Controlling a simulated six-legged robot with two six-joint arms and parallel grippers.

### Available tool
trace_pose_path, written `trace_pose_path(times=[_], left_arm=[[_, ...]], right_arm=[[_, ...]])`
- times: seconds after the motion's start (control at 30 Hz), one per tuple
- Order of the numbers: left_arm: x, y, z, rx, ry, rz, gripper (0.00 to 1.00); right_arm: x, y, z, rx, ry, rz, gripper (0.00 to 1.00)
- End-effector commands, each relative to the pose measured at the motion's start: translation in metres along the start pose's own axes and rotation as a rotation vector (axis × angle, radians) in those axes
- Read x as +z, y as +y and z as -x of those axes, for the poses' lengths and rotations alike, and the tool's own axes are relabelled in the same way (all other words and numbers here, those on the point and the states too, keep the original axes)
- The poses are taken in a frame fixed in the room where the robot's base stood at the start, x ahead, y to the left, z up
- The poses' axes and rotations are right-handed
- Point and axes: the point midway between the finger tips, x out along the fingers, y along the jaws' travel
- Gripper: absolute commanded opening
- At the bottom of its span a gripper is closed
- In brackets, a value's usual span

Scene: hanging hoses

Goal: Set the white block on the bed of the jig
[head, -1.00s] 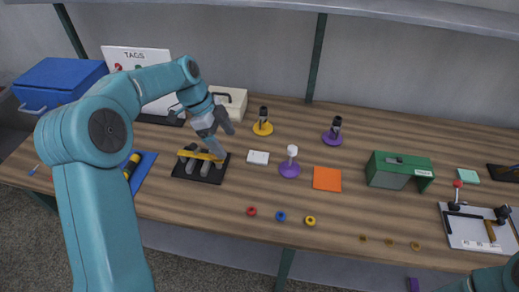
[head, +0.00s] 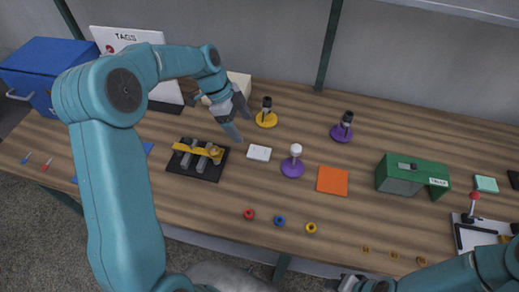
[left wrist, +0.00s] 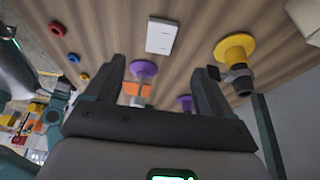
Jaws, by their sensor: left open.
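The white block (head: 259,153) lies flat on the bench in the head view; it also shows in the left wrist view (left wrist: 161,36), beyond the fingertips. My left gripper (head: 238,126) is open and empty, above and slightly left of the block, not touching it. Its two spread fingers show in the left wrist view (left wrist: 160,75). A pale plate with a red-knobbed lever clamp (head: 489,234), apparently the jig, is at the right edge, partly cut off and partly behind my right arm. My right gripper (head: 355,284) is at the bottom edge, partly cut off; its jaws are unclear.
A black base with grey rollers and a yellow bar (head: 198,160) is left of the block. A purple stand (head: 292,166) and yellow stand (head: 266,118) are close by. An orange square (head: 332,180) and green box (head: 411,176) lie to the right. Small rings lie in front.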

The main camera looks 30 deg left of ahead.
Motion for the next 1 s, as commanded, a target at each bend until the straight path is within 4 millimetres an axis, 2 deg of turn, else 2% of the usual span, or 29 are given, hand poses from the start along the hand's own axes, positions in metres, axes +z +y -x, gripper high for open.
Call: trace_pose_path(times=[0.1, 0.2, 0.47, 0.6, 0.7, 0.8, 1.0], left_arm=[[-0.001, 0.003, -0.028, 0.006, 0.001, 0.000, 0.83], [-0.001, 0.002, -0.045, 0.003, 0.001, -0.001, 0.83], [-0.001, 0.000, -0.068, 0.002, 0.001, -0.001, 0.83], [-0.002, -0.003, -0.090, 0.004, 0.000, 0.000, 0.83], [-0.001, -0.004, -0.105, 0.001, 0.000, 0.000, 0.83], [0.000, -0.005, -0.112, -0.001, 0.000, -0.001, 0.83], [0.000, -0.006, -0.113, -0.002, 0.000, -0.001, 0.83]], right_arm=[[0.000, -0.002, 0.005, 0.000, 0.000, 0.000, 0.43], [0.000, -0.003, 0.007, 0.000, 0.000, 0.000, 0.43], [0.000, -0.005, 0.013, 0.000, 0.000, 0.000, 0.43], [0.000, -0.009, 0.024, 0.000, 0.001, 0.000, 0.43], [0.000, -0.009, 0.025, 0.000, 0.001, 0.000, 0.43], [0.000, -0.009, 0.026, 0.000, 0.000, 0.000, 0.43], [0.000, -0.009, 0.025, 0.000, 0.000, 0.000, 0.43]])
